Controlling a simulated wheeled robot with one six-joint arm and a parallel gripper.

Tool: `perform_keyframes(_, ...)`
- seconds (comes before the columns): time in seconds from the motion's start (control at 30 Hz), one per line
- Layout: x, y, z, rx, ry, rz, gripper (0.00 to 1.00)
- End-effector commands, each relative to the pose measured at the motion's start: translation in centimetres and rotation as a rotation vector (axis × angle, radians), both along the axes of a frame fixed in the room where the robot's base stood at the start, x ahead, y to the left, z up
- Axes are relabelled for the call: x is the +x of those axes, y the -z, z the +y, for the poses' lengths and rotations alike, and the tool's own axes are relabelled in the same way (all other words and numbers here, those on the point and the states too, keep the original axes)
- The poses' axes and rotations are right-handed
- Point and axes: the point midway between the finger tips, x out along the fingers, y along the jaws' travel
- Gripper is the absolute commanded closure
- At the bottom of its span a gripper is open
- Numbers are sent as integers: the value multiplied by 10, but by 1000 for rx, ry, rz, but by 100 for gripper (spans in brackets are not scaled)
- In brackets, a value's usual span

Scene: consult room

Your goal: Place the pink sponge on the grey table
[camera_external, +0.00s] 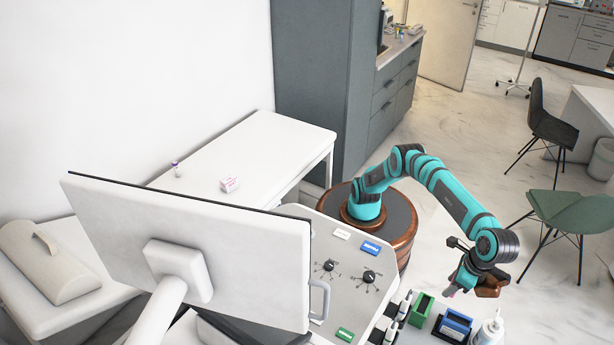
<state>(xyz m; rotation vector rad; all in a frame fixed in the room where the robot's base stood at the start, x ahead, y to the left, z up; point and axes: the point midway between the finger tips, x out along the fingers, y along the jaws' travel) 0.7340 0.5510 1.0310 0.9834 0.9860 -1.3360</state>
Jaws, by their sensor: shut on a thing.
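My gripper (461,280) is at the lower right, pointing down, with my arm reaching right from its round base. It is shut on a small pink thing (450,291), of which only a bit shows at the jaws; it looks like the pink sponge, mostly hidden. It is held in the air, left of a brown part by my wrist. A pale grey-white table (262,150) stands against the wall at left centre, well away from my gripper. A pink-and-white box (229,184) and a small vial (176,169) stand on it.
A large monitor (190,250) and control panel (350,262) fill the lower left and centre. Green and blue boxes (455,325) and a white bottle (490,331) stand below my gripper. A green chair (565,212) is at right. The white table's middle is clear.

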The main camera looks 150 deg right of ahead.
Motion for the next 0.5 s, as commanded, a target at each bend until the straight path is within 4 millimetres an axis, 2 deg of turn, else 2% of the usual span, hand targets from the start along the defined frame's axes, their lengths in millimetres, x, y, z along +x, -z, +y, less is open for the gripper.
perform_keyframes(0.27, 0, 42, -2, -2, 3, 1, 80)
perform_keyframes(0.43, 0, 81, -2, -2, 3, 1, 80)
perform_keyframes(0.5, 0, 104, -2, -3, 3, 2, 80)
